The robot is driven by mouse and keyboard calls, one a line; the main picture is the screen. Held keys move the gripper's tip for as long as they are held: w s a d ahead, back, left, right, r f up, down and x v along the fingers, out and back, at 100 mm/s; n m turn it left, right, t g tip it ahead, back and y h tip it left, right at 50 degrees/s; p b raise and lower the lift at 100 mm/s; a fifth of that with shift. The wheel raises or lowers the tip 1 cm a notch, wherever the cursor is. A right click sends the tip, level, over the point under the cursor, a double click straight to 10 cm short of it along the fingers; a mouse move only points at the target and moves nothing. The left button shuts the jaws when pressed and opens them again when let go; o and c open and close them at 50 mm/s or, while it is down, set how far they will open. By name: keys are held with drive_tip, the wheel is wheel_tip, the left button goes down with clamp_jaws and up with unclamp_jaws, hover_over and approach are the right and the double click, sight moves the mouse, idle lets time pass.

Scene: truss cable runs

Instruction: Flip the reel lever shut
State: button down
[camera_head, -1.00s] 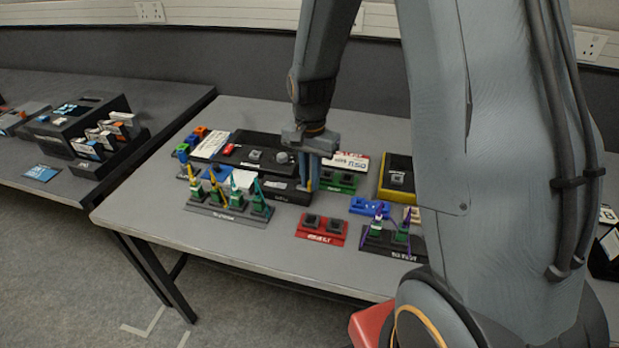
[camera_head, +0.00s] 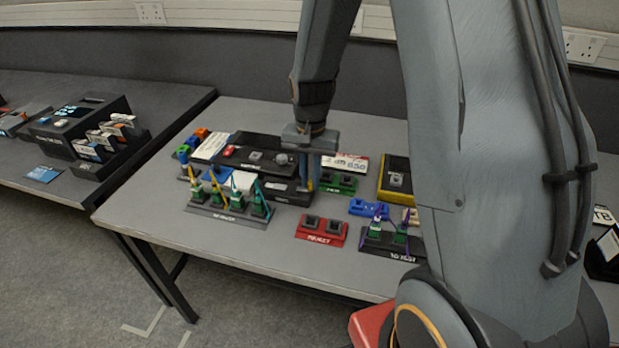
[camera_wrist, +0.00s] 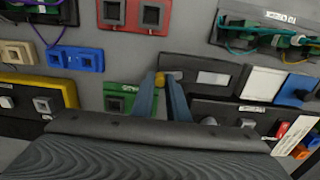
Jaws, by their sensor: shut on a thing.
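My gripper (camera_head: 309,187) points down at the right end of a long black block (camera_head: 285,190) on the near table. In the wrist view its two fingertips (camera_wrist: 168,77) close on a small yellow knob (camera_wrist: 172,76), which I take to be the reel lever's tip. The knob sits at the end of the black block, which also shows there with a grey plate (camera_wrist: 213,78). The fingers hide most of the lever, so I cannot tell its angle.
A green two-socket block (camera_wrist: 120,97) stands close beside the fingers. A red two-socket block (camera_head: 321,230) and a rack with several cable plugs (camera_head: 228,215) stand nearer the front. A yellow-edged tray (camera_head: 394,180) is to the right. Bare tabletop lies along the front edge.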

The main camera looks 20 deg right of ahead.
drive_tip(key=n, duration=0.2)
drive_tip(key=w+n+p, duration=0.1)
drive_tip(key=n, duration=0.1)
drive_tip(key=shift+w+d+r+n, duration=0.1)
drive_tip(key=shift+w+n, duration=0.1)
drive_tip(key=shift+n, duration=0.1)
drive_tip(key=shift+w+n+p, duration=0.3)
drive_tip(key=shift+n, duration=0.85)
drive_tip(key=shift+w+n+p, duration=0.25)
drive_tip(key=shift+w+n, duration=0.05)
drive_tip(key=shift+n, duration=0.85)
drive_tip(key=c, duration=1.7)
unclamp_jaws()
drive_tip(key=shift+r+b, duration=0.85)
drive_tip(key=shift+r, duration=3)
drive_tip(key=shift+s, duration=0.15)
